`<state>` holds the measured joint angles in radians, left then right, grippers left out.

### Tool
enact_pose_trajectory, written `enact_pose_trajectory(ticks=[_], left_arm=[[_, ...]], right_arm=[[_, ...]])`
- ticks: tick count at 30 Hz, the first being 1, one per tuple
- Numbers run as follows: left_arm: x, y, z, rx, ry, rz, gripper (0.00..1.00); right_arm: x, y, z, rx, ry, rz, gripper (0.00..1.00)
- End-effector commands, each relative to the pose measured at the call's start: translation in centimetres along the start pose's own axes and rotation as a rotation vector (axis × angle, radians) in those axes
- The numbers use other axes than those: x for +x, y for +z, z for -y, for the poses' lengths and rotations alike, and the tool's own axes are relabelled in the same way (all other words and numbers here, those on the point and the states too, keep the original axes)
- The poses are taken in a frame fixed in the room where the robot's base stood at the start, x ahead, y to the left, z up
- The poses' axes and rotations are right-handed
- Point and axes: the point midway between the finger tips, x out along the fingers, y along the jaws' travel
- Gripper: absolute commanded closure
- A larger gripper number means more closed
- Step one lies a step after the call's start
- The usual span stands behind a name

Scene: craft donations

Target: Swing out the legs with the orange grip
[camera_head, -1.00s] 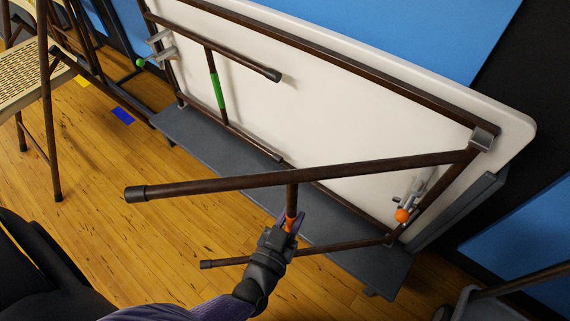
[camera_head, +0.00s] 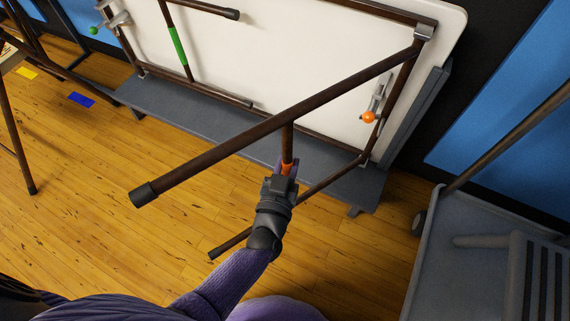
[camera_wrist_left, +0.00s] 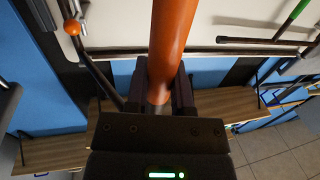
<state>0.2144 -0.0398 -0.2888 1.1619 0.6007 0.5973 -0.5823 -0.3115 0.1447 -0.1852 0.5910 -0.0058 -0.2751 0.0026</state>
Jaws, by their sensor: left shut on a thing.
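A folding table with a pale top (camera_head: 290,60) stands on its long edge on a grey ledge. Its right leg pair (camera_head: 270,125) is swung out from the underside, toward me. The orange grip (camera_head: 287,168) is on the crossbar between these legs and fills the middle of the left wrist view (camera_wrist_left: 172,45). My left gripper (camera_head: 283,176) is shut around the orange grip. The left leg pair with the green grip (camera_head: 178,46) lies folded against the underside. An orange-knobbed latch (camera_head: 369,117) sits near the right hinge. My right gripper is not in view.
The grey ledge (camera_head: 225,131) runs under the table. A grey cart (camera_head: 432,250) stands at the right, with a dark bar above it. Chair legs (camera_head: 18,140) are at the left. Wooden floor in front is clear, with blue and yellow markers.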

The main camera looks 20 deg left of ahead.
Motion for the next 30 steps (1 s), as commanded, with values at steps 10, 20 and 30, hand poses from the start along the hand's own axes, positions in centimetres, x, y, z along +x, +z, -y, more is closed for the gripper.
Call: enact_pose_trajectory(ticks=[10,20,30], left_arm=[[0.0,0.0,-0.1,-0.001,0.002,-0.001,0.36],[0.1,-4.1,-0.1,-0.003,0.0,-0.012,0.36],[0.1,-10.3,-0.1,-0.001,0.002,-0.006,0.36]], right_arm=[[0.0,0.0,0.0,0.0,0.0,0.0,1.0],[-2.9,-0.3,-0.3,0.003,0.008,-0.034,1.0],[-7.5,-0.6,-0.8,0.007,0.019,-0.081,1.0]])
